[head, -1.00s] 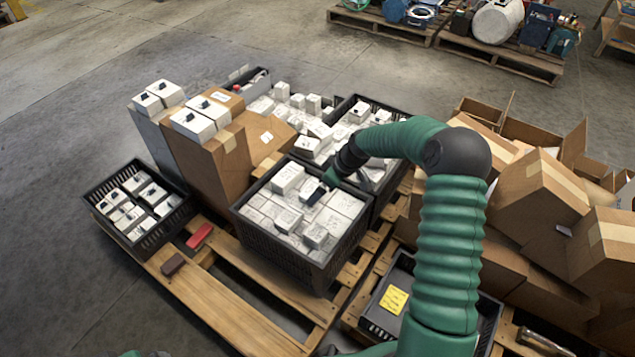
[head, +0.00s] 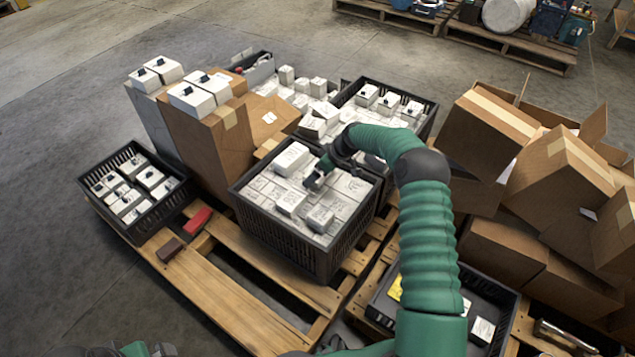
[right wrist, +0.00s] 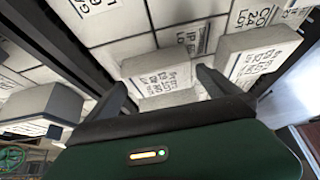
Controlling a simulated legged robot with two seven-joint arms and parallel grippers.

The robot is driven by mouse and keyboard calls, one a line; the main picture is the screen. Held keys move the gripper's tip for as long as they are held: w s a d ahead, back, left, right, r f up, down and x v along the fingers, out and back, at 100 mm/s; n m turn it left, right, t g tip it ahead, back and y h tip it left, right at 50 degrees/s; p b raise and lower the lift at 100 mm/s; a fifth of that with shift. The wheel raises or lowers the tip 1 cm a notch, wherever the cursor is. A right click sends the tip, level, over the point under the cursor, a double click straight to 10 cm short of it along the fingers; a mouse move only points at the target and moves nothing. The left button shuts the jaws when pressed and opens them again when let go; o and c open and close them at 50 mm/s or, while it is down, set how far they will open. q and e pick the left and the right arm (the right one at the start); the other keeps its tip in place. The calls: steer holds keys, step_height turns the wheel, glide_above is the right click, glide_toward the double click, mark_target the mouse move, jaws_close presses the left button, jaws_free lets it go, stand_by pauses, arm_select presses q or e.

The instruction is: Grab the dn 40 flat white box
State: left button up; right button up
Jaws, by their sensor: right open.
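White boxes with black print fill a black crate (head: 290,245) in the middle of the head view. A larger white box (head: 291,158) and smaller flat ones (head: 290,201) (head: 319,218) stand above the layer. My right gripper (head: 316,180) is open over this crate. In the right wrist view its fingers (right wrist: 163,85) point at a flat white box (right wrist: 160,70), which lies between and beyond the tips. Another printed white box (right wrist: 257,50) is right of it, and one (right wrist: 40,108) is at left. The print is too blurred to identify DN 40 surely. My left gripper is not visible.
A smaller black crate (head: 142,228) of white boxes stands at left. Tall cardboard boxes (head: 205,140) with white boxes on top stand behind it. Another filled crate (head: 425,128) is behind right. Open cardboard boxes (head: 560,175) crowd the right. A red item (head: 197,221) lies on the pallet (head: 215,300).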

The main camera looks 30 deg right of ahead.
steer(key=shift+x, duration=0.75)
steer(key=shift+s+r, duration=0.1)
steer(key=c, duration=1.4)
steer(key=shift+o, duration=0.2)
